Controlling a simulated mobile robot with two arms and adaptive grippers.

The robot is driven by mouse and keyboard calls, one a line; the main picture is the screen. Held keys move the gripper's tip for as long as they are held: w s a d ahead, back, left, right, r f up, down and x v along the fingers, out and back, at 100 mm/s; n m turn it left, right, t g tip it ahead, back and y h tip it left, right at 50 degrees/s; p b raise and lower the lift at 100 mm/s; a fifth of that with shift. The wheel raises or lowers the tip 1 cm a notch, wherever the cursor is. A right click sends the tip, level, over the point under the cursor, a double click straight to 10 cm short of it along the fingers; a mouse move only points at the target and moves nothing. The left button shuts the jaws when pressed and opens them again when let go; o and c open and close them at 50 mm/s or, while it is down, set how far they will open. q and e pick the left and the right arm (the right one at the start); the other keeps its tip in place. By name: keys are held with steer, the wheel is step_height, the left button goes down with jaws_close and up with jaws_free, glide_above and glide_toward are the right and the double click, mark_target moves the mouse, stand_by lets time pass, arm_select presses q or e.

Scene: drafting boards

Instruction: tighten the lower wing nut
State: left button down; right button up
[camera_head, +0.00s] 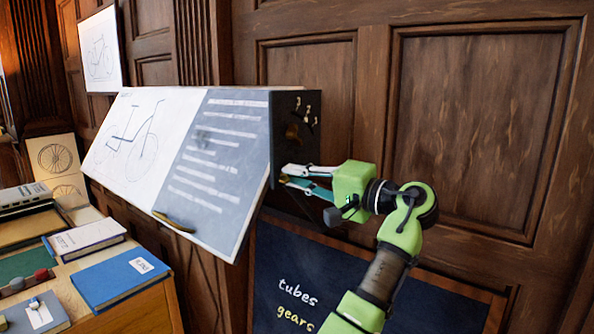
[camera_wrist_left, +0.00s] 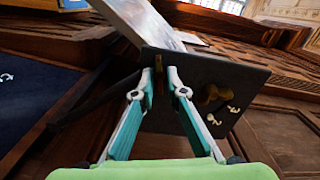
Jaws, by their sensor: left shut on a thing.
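The tilted drafting board (camera_head: 160,140) carries a bicycle drawing and a grey text sheet. On its right end is a dark side plate (camera_head: 290,105), which also shows in the wrist view (camera_wrist_left: 190,62). A brass upper wing nut (camera_head: 293,133) sits on this plate; it also shows in the wrist view (camera_wrist_left: 212,95), clear of my fingers. My left gripper (camera_head: 285,174) is at the lower part of the plate, its fingers (camera_wrist_left: 160,80) closed around the lower wing nut. Only a brass sliver of that nut (camera_wrist_left: 158,70) shows between the fingertips. My right gripper is in neither view.
A dark chalkboard (camera_head: 340,285) stands below. A wooden desk (camera_head: 135,312) with books (camera_head: 118,278) is at lower left. A panelled wall (camera_head: 480,120) stands behind.

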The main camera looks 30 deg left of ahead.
arm_select(q)
steer(key=shift+m+p, duration=0.3)
steer(key=shift+m, duration=0.3)
steer(key=c, duration=2)
jaws_free()
steer(key=shift+c, duration=0.2)
steer(key=d, duration=1.2)
steer(key=shift+s, duration=0.4)
steer(key=shift+f, duration=0.15)
